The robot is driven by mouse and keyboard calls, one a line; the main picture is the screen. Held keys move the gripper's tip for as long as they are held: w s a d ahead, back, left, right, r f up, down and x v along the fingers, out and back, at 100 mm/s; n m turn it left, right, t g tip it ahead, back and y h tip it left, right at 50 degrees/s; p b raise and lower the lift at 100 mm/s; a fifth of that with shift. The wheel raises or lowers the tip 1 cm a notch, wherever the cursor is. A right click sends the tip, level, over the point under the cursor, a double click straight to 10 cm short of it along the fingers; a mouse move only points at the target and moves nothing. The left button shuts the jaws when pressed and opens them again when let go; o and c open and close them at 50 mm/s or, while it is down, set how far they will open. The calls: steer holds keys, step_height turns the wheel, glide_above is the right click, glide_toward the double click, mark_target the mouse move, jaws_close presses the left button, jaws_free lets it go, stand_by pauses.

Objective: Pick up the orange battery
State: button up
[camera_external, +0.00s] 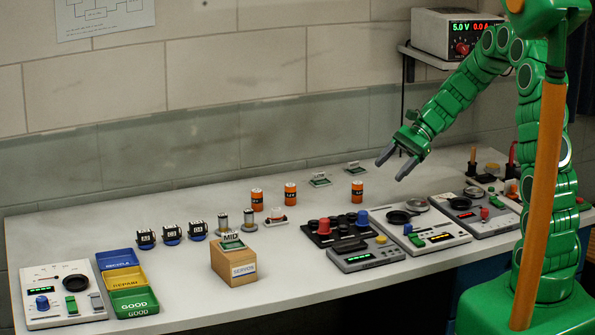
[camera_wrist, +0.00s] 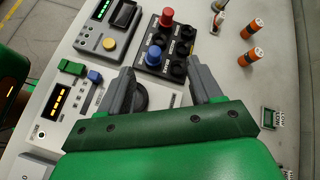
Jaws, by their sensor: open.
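Several orange batteries with black bands stand on the white bench. In the external view, one battery (camera_external: 257,201) stands at the back middle, a second battery (camera_external: 290,194) to its right, and a third battery (camera_external: 357,192) farther right, nearest my gripper. My gripper (camera_external: 395,165) hangs above the bench to the right of this third battery, with its two grey fingers apart and nothing between them. Two batteries, one (camera_wrist: 256,26) above the other (camera_wrist: 251,56), show at the right there, outside the fingers.
A wooden servo box (camera_external: 234,270) stands mid-bench, and colored trays (camera_external: 121,257) are at left. Small green-and-white items (camera_external: 320,180) lie at the back.

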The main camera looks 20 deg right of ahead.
steer(key=w+f+m+t+y, duration=0.1)
steer(key=w+f+m+y, duration=0.2)
steer(key=w, duration=0.4)
steer(key=m+t, duration=0.3)
steer(key=m, duration=0.2)
glide_toward(352, 202)
steer(key=shift+w+a+r, duration=0.25)
steer(key=shift+a+r, duration=0.15)
steer(key=shift+r, duration=0.15)
steer(key=shift+w+a+r, duration=0.2)
steer(key=shift+a+r, duration=0.25)
steer(key=shift+r, duration=0.1)
steer(key=shift+x, duration=1.35)
steer(key=x, duration=0.2)
steer(key=r+x, duration=0.1)
steer(key=x, duration=0.1)
steer(key=shift+s+a, duration=0.1)
steer(key=shift+a+f, duration=0.25)
steer(key=shift+a, duration=0.3)
steer(key=c, duration=1.1)
